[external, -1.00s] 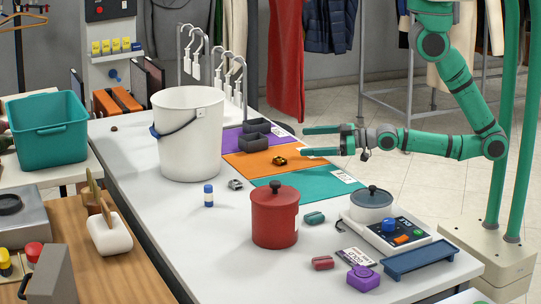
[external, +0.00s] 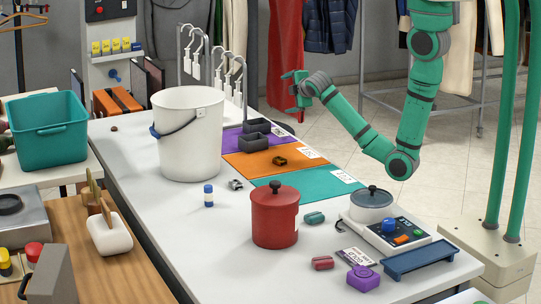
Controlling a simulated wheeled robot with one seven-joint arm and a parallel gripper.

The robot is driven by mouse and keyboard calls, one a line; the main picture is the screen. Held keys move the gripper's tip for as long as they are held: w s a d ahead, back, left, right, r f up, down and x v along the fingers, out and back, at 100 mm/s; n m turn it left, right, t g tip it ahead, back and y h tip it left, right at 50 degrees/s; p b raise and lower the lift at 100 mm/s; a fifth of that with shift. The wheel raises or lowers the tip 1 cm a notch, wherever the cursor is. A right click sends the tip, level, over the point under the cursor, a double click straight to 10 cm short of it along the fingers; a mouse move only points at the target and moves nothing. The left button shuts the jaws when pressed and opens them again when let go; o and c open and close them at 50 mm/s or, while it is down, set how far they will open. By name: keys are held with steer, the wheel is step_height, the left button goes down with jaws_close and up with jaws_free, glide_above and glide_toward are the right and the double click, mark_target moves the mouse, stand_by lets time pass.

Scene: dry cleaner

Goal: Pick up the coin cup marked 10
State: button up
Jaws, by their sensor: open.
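No marking 10 can be read in this view. Two small dark grey open cups, a rear one (external: 257,126) and a front one (external: 253,142), are at the purple mat (external: 231,139); the front one is near the orange mat (external: 244,163). A smaller dark piece (external: 280,161) lies on the orange mat. I cannot tell which of these is the cup marked 10. My gripper (external: 291,91) is open and empty, raised above and behind the mats at the table's far edge, its fingers toward the left.
A white bucket (external: 187,145) stands left of the mats, and a hanger rack (external: 236,85) behind it. A red lidded pot (external: 274,222), a scale (external: 398,236) with a grey pot (external: 371,207), and a blue tray (external: 420,258) stand nearer. The teal mat (external: 300,186) looks bare.

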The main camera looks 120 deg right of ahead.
steer(key=w+a+f+n, duration=0.3)
steer(key=w+a+n, duration=0.8)
steer(key=w, duration=0.3)
steer(key=n+t, duration=0.2)
steer(key=n, duration=0.7)
glide_toward(250, 138)
steer(key=shift+w+d+f, duration=0.1)
steer(key=shift+d, duration=0.5)
steer(key=shift+w+d+f, duration=0.1)
steer(key=shift+w+d, duration=0.05)
steer(key=shift+d, duration=0.45)
steer(key=shift+f+x, duration=0.2)
steer(key=shift+x, duration=1.1)
steer(key=shift+f+x, duration=0.15)
steer(key=shift+x, duration=1.15)
steer(key=shift+s+a, duration=0.15)
steer(key=shift+c, duration=0.6)
steer(key=c, duration=1.1)
